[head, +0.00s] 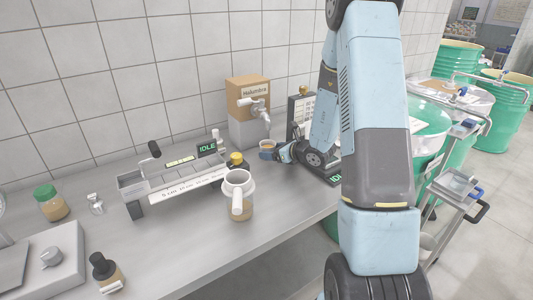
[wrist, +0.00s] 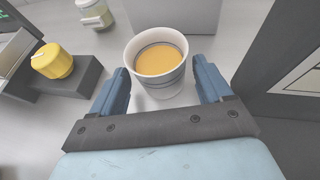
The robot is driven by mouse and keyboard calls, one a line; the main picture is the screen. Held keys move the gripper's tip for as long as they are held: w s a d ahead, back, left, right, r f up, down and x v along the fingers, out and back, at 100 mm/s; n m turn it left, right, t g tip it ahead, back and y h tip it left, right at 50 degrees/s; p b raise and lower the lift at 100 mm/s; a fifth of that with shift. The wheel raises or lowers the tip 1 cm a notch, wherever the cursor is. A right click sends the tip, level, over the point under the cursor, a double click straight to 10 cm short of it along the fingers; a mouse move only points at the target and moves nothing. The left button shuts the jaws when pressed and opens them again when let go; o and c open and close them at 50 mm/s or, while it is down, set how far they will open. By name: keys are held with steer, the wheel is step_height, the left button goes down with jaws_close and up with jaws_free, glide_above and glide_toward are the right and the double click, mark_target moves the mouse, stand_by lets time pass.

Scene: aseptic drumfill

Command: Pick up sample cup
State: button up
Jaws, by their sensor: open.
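The sample cup (wrist: 158,90) is white with a dark band near its rim and holds an orange-yellow liquid. In the wrist view it stands upright between the two blue fingers of my gripper (wrist: 163,88). The fingers are open on either side of it; I cannot tell whether either one touches it. In the head view the sample cup (head: 267,147) stands on the counter below the dispenser, and my gripper (head: 279,152) reaches it from the right.
A box dispenser with a tap (head: 248,98) stands behind the cup. A yellow-capped item (wrist: 53,61) on a dark block is to the left. A dark panel (wrist: 285,60) is close on the right.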

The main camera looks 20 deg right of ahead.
steer(key=shift+c, duration=0.2)
steer(key=c, duration=1)
steer(key=shift+r, duration=0.3)
